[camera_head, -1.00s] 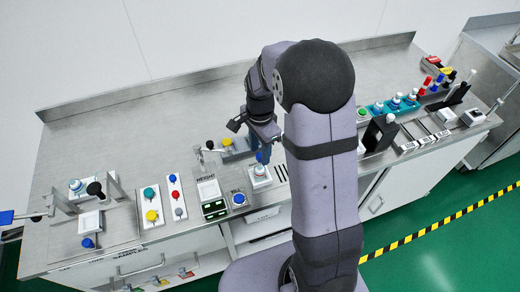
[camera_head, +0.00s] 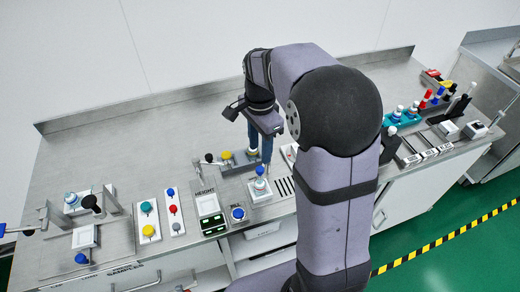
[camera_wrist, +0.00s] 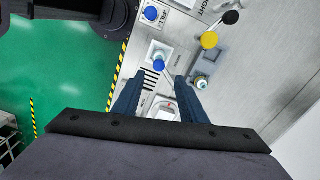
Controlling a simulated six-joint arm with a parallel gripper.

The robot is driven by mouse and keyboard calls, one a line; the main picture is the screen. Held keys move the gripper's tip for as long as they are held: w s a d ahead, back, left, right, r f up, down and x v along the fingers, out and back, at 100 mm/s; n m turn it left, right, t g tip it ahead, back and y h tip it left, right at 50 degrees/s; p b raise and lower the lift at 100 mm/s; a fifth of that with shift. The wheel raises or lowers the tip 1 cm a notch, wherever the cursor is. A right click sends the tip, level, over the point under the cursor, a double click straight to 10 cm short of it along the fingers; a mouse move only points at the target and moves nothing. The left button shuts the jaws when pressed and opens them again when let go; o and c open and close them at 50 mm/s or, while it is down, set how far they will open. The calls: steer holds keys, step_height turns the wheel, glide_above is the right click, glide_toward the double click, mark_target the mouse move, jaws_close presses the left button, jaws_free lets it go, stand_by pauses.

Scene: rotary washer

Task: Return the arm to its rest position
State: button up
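My gripper (camera_head: 260,147) hangs over the steel bench (camera_head: 130,140), near the middle. In the wrist view its two blue fingers stand apart with nothing between the tips (camera_wrist: 157,96). In the camera_head view, a small bottle with a blue cap (camera_head: 260,171) stands on a white pad just below the fingers. In the wrist view the blue cap (camera_wrist: 159,56) shows beyond the fingertips, apart from them. My bent arm hides part of the bench to the right.
A panel marked HEIGHT (camera_head: 208,205) and a button panel (camera_head: 148,220) lie to the left. A lever fixture (camera_head: 85,236) stands at far left. A teal rack (camera_head: 402,118) with bottles stands at right. The back left of the bench is clear.

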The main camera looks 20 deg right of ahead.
stand_by(0.3)
steer(key=shift+w+n, duration=0.15)
steer(key=shift+n, duration=0.75)
steer(key=f+n, duration=0.1)
steer(key=n, duration=0.1)
steer(key=s+f+n, duration=0.1)
steer(key=n, duration=0.2)
steer(key=f+n, duration=0.1)
steer(key=n, duration=0.1)
steer(key=shift+s+f+n, duration=0.15)
steer(key=shift+f+n, duration=0.15)
steer(key=s+a+f+n, duration=0.1)
steer(key=s+f+n, duration=0.15)
steer(key=s, duration=0.55)
steer(key=s+a+f+n, duration=0.1)
steer(key=s+a+n, duration=0.15)
steer(key=s, duration=0.65)
step_height(320, 180, down, 41)
steer(key=b, duration=4.1)
steer(key=shift+w+d+r+n, duration=0.15)
steer(key=shift+w+d+n, duration=0.05)
steer(key=shift+w+n, duration=0.2)
